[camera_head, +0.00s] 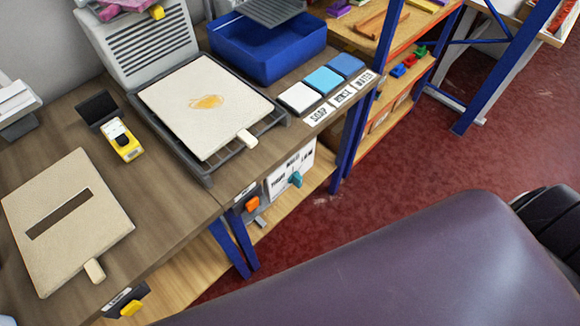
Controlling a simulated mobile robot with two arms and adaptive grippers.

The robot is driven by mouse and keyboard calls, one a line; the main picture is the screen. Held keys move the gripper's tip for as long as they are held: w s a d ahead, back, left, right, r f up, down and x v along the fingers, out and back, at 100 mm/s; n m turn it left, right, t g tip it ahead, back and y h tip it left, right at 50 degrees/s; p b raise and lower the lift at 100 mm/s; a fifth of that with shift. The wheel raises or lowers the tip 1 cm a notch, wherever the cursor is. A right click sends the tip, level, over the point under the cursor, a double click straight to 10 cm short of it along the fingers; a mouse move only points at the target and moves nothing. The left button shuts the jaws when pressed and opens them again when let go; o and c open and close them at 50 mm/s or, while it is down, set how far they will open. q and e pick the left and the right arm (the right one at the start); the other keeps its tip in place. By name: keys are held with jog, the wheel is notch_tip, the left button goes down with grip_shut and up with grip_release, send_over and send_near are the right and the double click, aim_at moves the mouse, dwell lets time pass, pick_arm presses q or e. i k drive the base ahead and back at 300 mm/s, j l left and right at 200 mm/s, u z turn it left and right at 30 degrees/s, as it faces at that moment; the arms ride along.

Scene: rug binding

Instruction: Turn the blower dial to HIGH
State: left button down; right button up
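A white panel (278,181) with black lettering is fixed below the front edge of the bench, near its right end. A teal knob (296,179) sticks out of it; this looks like the blower dial. The lettering is too small to read surely, so I cannot tell the setting it points to. An orange knob (252,204) sits left of it under a small label. A yellow knob (131,308) is further left along the same edge. Neither of my grippers shows, and nothing touches the knobs.
On the bench, a rug sample (205,84) with an orange stain lies on a dark rack (205,170). Another sample (66,252) has a dark slot. A blue tub (262,58) and labelled pads (322,80) stand behind. Red floor (330,225) is open before the panel.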

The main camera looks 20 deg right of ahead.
aim_at(295, 179)
jog(key=i+l+z, duration=0.15)
jog(key=z, duration=0.6)
